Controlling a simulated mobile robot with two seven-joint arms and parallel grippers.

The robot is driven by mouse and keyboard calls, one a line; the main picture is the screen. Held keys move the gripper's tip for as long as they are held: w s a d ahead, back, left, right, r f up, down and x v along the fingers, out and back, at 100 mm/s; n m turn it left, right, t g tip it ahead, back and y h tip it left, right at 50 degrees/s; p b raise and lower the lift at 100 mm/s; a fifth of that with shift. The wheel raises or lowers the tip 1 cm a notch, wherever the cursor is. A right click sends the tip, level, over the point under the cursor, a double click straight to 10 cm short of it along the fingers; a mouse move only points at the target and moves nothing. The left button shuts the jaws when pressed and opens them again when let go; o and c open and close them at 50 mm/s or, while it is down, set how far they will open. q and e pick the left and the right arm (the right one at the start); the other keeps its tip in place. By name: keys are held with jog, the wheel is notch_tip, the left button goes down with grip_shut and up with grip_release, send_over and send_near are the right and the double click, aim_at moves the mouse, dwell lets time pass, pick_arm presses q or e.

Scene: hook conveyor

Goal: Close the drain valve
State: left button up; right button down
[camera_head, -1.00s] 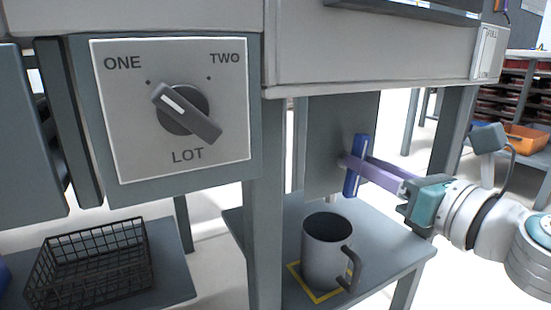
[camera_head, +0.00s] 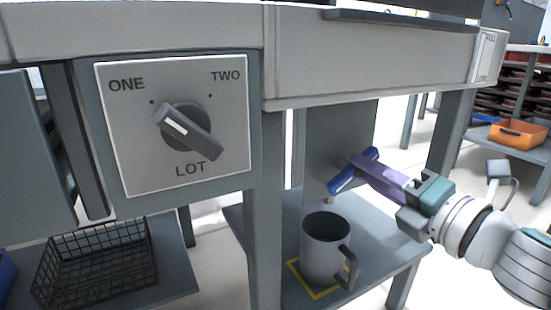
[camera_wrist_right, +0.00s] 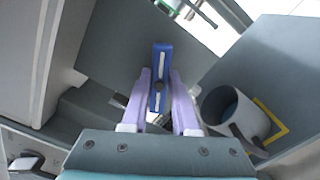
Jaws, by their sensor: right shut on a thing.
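The drain valve's blue lever handle (camera_head: 352,171) is mounted at the grey panel under the bench. In the head view it is tilted, its upper end leaning right. My right gripper (camera_head: 360,162) reaches in from the right and is shut on the handle. In the right wrist view the blue handle (camera_wrist_right: 161,72), with a white stripe, lies between the purple fingers of my right gripper (camera_wrist_right: 160,88). The valve body behind the handle is mostly hidden. My left gripper is not in view.
A grey mug (camera_head: 325,247) stands on the lower shelf below the handle, inside a yellow outline. A selector knob panel (camera_head: 225,115) is on the bench front. A black wire basket (camera_head: 95,262) sits at lower left. An orange bin (camera_head: 518,135) stands far right.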

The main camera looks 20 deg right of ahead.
jog(key=m+p, duration=0.1)
jog(key=m, duration=0.2)
jog(key=m+p, duration=0.1)
jog(key=m, duration=0.1)
jog(key=shift+f+m, duration=0.2)
jog(key=shift+m, duration=0.2)
dwell(0.4)
jog(key=c, duration=0.7)
grip_release()
jog(key=s+p, duration=0.1)
jog(key=s, duration=0.2)
jog(key=s+p, duration=0.1)
jog(key=s, duration=0.2)
jog(key=s+d+p, duration=0.1)
jog(key=s, duration=0.3)
